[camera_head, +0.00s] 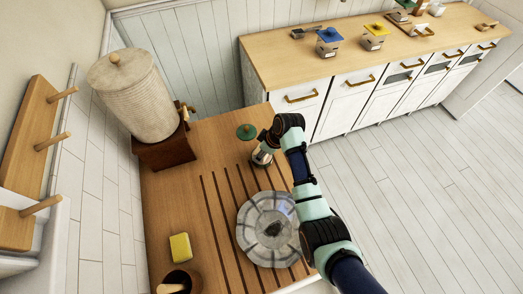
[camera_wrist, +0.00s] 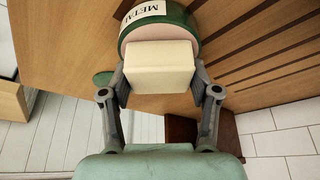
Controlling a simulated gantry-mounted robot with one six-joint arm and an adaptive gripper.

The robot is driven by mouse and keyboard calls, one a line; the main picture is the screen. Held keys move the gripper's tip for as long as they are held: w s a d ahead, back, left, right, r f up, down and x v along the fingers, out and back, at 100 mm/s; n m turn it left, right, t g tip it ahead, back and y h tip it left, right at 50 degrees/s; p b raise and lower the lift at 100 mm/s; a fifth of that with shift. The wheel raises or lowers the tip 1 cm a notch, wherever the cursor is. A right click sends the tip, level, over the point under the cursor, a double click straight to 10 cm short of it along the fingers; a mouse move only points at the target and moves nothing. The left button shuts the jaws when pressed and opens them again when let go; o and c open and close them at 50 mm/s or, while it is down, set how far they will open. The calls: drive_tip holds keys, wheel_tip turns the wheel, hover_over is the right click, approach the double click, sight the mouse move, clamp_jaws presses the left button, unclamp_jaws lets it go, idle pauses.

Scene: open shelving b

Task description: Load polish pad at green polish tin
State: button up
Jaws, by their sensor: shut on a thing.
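In the wrist view my gripper (camera_wrist: 160,88) is shut on a cream block-shaped polish pad (camera_wrist: 158,70). The pad is in front of the pinkish open face of the green polish tin (camera_wrist: 186,14), which has a white label reading METAL. I cannot tell whether the pad touches the polish. A loose green lid (camera_wrist: 103,78) lies on the wood beside the tin, and it also shows in the head view (camera_head: 246,131). In the head view my gripper (camera_head: 262,157) points down at the tin's place, and it hides most of the tin and pad.
A grooved wooden worktop (camera_head: 205,195) holds a glass dish (camera_head: 252,222), a yellow sponge (camera_head: 181,247) and a brown pot (camera_head: 181,280). A large ribbed urn (camera_head: 135,95) stands at the back left. A separate counter (camera_head: 290,65) carries blue-topped (camera_head: 328,35) and yellow-topped (camera_head: 376,30) containers.

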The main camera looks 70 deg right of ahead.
drive_tip(key=shift+f, duration=0.1)
wheel_tip(320, 180, up, 7)
drive_tip(key=p, duration=0.7)
